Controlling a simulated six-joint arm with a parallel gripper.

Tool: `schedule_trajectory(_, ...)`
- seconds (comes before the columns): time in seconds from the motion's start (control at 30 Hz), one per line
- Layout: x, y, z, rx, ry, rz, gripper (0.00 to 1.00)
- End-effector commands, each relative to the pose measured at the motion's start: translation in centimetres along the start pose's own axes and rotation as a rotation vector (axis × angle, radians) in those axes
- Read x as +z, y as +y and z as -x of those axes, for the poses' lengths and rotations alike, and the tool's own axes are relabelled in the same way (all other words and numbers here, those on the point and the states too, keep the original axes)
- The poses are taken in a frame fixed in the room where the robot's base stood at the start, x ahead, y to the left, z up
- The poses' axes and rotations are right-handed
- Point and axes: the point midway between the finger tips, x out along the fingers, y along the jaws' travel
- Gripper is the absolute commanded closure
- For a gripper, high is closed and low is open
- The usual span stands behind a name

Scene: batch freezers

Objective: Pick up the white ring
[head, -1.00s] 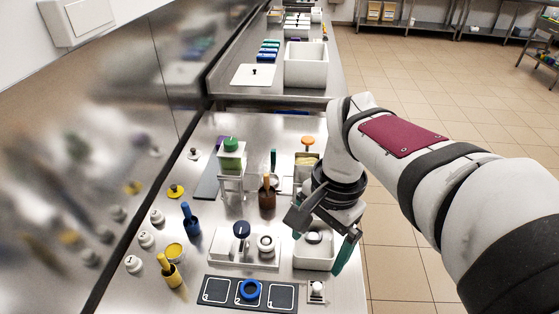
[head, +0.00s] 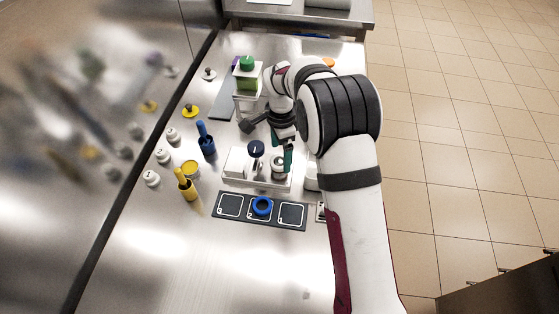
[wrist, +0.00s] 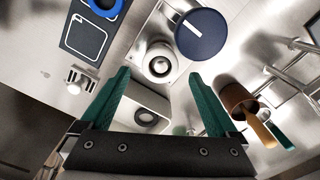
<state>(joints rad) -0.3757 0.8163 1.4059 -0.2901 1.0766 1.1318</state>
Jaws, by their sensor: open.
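A white ring (head: 278,161) with a grey middle sits on the white block (head: 237,173), right of a dark blue round knob (head: 256,148). In the wrist view the white ring (wrist: 158,63) lies just ahead of my fingertips, about midway between them, with the blue knob (wrist: 201,33) close by. My gripper (wrist: 158,76) is open and empty, its two green fingers apart. In the head view my gripper (head: 282,154) is over the ring's end of the block and partly hides it. The height between fingertips and ring is hard to tell.
A dark mat (head: 229,205) with three squares lies in front, a blue ring (head: 262,206) on its middle square. A white bin (wrist: 152,101) holds a round pale thing. A brown cup (wrist: 236,100) with a handled tool is near the right finger. Blue (head: 206,145) and yellow (head: 187,189) holders stand left.

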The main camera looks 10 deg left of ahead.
Motion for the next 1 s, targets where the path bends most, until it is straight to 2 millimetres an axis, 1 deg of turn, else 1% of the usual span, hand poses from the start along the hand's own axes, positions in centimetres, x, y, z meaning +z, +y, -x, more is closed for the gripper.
schedule_trajectory(0.03, 0.0, 0.1, -0.9, 0.003, 0.0, 0.0, 0.05)
schedule_trajectory(0.13, 0.0, 0.1, -2.1, 0.001, 0.0, 0.0, 0.05)
schedule_trajectory(0.33, 0.0, 0.0, -2.3, -0.001, 0.0, 0.0, 0.05)
schedule_trajectory(0.37, 0.0, 0.0, -2.3, -0.001, 0.0, 0.0, 0.07)
schedule_trajectory(0.4, 0.0, 0.0, -2.3, -0.001, 0.0, 0.0, 0.14)
schedule_trajectory(0.47, 0.0, 0.0, -2.3, -0.001, 0.0, 0.0, 0.25)
schedule_trajectory(0.5, 0.0, 0.0, -2.3, -0.001, 0.0, 0.0, 0.32)
schedule_trajectory(0.57, 0.0, 0.0, -2.3, -0.001, 0.0, 0.0, 0.43)
schedule_trajectory(0.6, 0.0, 0.0, -2.3, -0.001, 0.0, 0.0, 0.5)
schedule_trajectory(0.67, 0.0, 0.0, -2.3, -0.001, 0.0, 0.0, 0.61)
schedule_trajectory(0.7, 0.0, 0.0, -2.3, -0.001, 0.0, 0.0, 0.68)
schedule_trajectory(0.83, 0.0, 0.0, -2.3, -0.001, 0.0, 0.0, 0.91)
schedule_trajectory(0.87, 0.0, 0.0, -2.3, -0.001, 0.0, 0.0, 0.94)
schedule_trajectory(0.9, 0.0, 0.0, -2.3, -0.001, 0.0, 0.001, 1.0)
schedule_trajectory(1.0, 0.0, 0.0, -2.3, -0.001, 0.0, 0.0, 1.0)
